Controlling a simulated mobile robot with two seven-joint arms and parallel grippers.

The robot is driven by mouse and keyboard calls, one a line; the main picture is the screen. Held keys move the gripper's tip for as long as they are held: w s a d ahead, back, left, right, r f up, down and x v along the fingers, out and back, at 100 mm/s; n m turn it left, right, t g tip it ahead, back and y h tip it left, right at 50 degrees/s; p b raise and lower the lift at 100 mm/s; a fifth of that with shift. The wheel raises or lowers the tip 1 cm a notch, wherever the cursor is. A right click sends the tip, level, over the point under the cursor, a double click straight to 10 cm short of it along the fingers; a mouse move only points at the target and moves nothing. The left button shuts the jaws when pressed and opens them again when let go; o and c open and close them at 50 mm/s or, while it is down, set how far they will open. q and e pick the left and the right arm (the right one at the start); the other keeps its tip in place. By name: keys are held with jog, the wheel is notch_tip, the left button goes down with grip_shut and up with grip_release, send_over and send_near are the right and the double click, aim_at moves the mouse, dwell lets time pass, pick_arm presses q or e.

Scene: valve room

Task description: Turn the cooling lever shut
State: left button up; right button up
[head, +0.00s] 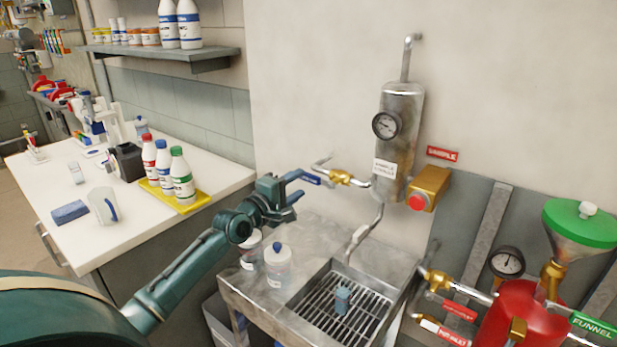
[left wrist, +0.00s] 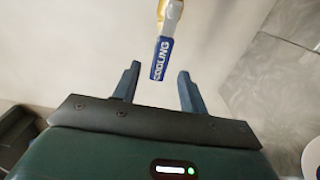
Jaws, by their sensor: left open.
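The blue cooling lever (head: 312,180) sticks out to the left from a brass valve (head: 340,178) on the pipe beside the metal cylinder. In the left wrist view the lever (left wrist: 161,59), lettered COOLING, hangs down from its brass fitting (left wrist: 170,10). My left gripper (head: 297,185) is open, just left of the lever in the head view. In the left wrist view the lever's free end appears between the fingertips (left wrist: 159,72), with a gap on both sides. I cannot tell how deep it sits between them. My right gripper is not in view.
A metal cylinder (head: 399,140) with a gauge is on the wall. Below are a sink with a grate (head: 340,310) and two white jars, one with a blue cap (head: 278,268). A counter (head: 55,180) with bottles is at left, a red funnel vessel (head: 520,320) at right.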

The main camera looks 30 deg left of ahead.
aim_at(307, 179)
pick_arm(q)
jog(key=shift+w+d, duration=0.2)
jog(key=shift+w, duration=2.5)
grip_shut()
